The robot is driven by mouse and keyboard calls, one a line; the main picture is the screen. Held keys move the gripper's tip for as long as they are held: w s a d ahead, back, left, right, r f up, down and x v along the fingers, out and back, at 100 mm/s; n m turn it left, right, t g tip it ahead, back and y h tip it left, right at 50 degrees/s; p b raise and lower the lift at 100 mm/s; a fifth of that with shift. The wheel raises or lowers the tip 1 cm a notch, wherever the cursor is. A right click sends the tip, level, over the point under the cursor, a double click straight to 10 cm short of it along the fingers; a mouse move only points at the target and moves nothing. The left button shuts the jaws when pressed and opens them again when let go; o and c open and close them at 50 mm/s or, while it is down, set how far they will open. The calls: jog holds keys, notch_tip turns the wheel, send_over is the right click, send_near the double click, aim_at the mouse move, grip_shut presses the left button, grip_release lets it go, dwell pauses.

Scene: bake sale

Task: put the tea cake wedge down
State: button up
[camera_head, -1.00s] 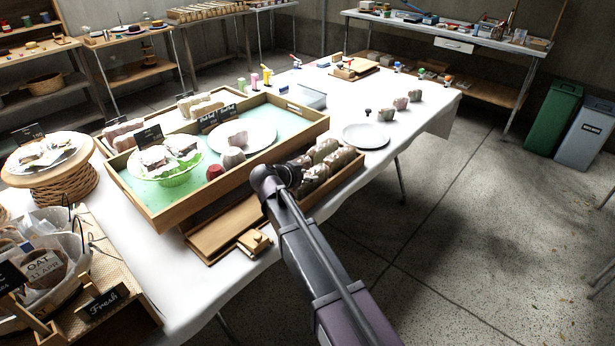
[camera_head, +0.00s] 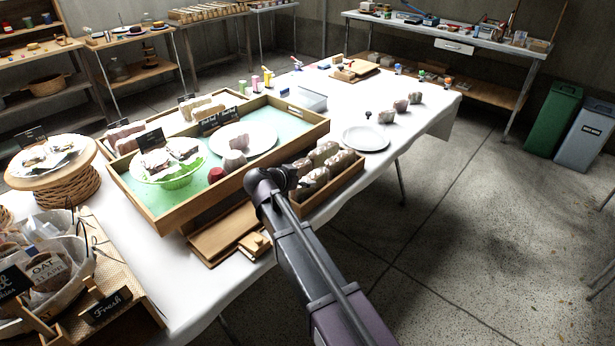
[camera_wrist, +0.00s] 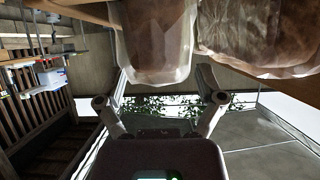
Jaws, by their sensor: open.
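In the wrist view my gripper (camera_wrist: 162,74) is open, its two fingers spread on either side of the lower end of a pale, clear-wrapped piece (camera_wrist: 158,40). I cannot tell whether the fingers touch it. A second, browner wrapped piece (camera_wrist: 255,35) is beside it on the right. In the head view my wrist hides the fingers, next to the wooden crate (camera_head: 335,190) of wrapped pieces (camera_head: 322,153). A pinkish wedge-like piece (camera_head: 239,142) lies on a white plate (camera_head: 262,141) in the green-lined tray (camera_head: 202,214). I cannot tell which piece is the tea cake wedge.
A small red pot (camera_head: 216,174) stands in the tray near the plate. A wooden board (camera_head: 222,232) lies at the table's front edge.

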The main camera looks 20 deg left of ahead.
jog(key=p+v, duration=0.4)
jog(key=v, duration=0.5)
jog(key=shift+s, duration=0.3)
dwell(0.5)
jog(key=w+d+f+n+g, duration=0.1)
jog(key=d+f+g, duration=0.2)
jog(key=d, duration=1)
jog(key=w+d+f+g, duration=0.2)
jog(key=d+f+g, duration=0.1)
jog(key=d, duration=0.9)
jog(key=s+d+f+n+g+y, duration=0.1)
jog(key=s+d, duration=0.4)
jog(key=d, duration=0.6)
jog(key=s+d+f+n+g+y, duration=0.2)
jog(key=s+d+g+y, duration=0.1)
jog(key=d, duration=0.8)
jog(key=shift+s+d+f+g+y, duration=0.25)
jog(key=shift+s+g+y, duration=0.25)
jog(key=shift+s, duration=0.55)
